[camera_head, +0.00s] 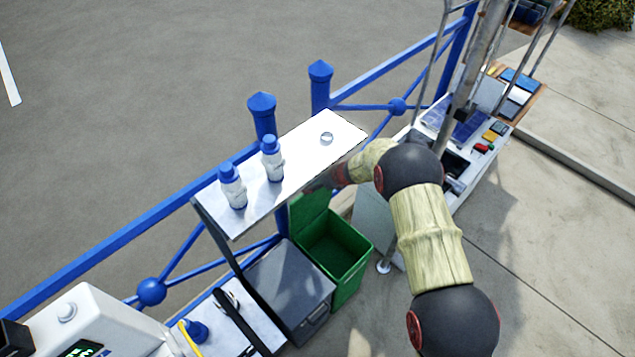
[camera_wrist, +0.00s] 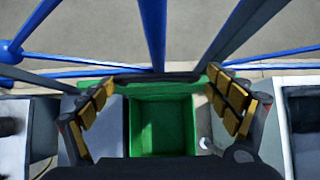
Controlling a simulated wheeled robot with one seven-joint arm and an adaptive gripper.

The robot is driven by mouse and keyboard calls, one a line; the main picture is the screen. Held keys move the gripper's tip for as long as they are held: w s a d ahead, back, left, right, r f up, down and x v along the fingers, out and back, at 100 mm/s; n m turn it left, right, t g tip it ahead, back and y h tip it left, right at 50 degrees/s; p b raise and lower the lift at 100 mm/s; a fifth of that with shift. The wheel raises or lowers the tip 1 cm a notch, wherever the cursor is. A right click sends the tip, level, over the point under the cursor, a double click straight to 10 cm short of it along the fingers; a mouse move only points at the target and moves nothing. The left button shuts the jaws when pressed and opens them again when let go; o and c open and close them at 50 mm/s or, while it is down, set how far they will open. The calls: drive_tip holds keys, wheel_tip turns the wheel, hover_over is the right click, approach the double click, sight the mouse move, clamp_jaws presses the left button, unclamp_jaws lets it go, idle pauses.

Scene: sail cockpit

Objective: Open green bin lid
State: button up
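The green bin (camera_head: 347,272) stands on the ground below the white shelf, with its inside in view and empty. Its green lid (camera_head: 308,214) stands raised and roughly upright at the bin's back edge, partly hidden by the shelf. In the wrist view the open bin (camera_wrist: 160,128) is below and between my fingers. My gripper (camera_wrist: 161,82) is open, with its yellow-padded fingers spread wide and nothing between them. The lid's edge is near the fingertips; I cannot tell whether they touch. In the head view the shelf largely hides my gripper.
A grey closed bin (camera_head: 290,285) stands left of the green bin. The white shelf (camera_head: 300,165) overhangs, bearing two blue-capped bottles (camera_head: 232,188) and a small round item (camera_head: 326,138). A blue railing (camera_head: 110,240) runs behind. A cluttered bench (camera_head: 475,125) stands to the right.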

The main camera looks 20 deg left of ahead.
drive_tip(key=s+d+r, duration=0.2)
drive_tip(key=s+d, duration=0.3)
drive_tip(key=d, duration=0.8)
drive_tip(key=shift+s+r, duration=0.15)
drive_tip(key=shift+s, duration=0.05)
drive_tip(key=shift+a, duration=0.1)
